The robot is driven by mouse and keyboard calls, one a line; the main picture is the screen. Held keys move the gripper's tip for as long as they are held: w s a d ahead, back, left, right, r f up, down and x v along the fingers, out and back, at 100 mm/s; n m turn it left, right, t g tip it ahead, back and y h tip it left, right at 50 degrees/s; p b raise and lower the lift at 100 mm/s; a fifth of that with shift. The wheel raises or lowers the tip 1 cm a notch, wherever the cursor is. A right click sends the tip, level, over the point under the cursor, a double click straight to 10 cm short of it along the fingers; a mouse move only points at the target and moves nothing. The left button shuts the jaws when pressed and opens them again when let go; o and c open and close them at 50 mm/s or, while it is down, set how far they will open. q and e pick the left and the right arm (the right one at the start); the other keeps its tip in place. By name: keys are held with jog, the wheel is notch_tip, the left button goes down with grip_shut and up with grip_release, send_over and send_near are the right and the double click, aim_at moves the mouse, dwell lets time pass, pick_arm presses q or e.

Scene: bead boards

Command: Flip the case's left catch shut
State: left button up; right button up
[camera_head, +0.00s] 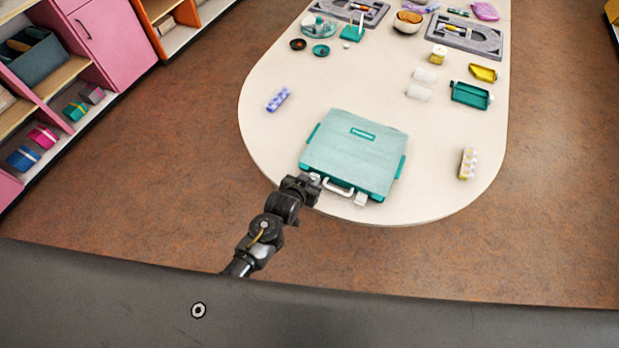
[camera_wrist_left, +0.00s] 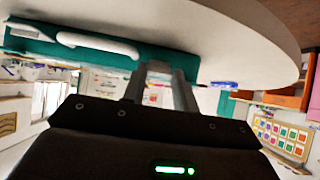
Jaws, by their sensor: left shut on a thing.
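The teal case (camera_head: 357,150) lies closed, lid up, near the table's rounded near end. Its white handle (camera_head: 338,188) is on the near edge, with the white right catch (camera_head: 361,200) to its right. My left gripper (camera_head: 312,181) is at the case's near left corner, left of the handle, where the left catch sits. Its fingers (camera_wrist_left: 167,74) are shut on that catch, which they mostly hide. The left wrist view shows the teal case side (camera_wrist_left: 180,62) and the handle (camera_wrist_left: 97,44) clear of the fingers. My right gripper is not in view.
On the cream table (camera_head: 270,140) are a purple patterned stick (camera_head: 278,99) left of the case, a yellow-white beaded piece (camera_head: 468,163) to the right, and a teal tray (camera_head: 471,95) farther back. Grey boards and bowls stand at the far end. Bare table surrounds the case's sides.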

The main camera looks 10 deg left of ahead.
pick_arm(q)
jog(key=o, duration=0.7)
jog(key=b+v, duration=0.1)
jog(key=v, duration=0.9)
jog(key=shift+s+r, duration=0.25)
jog(key=shift+r, duration=0.05)
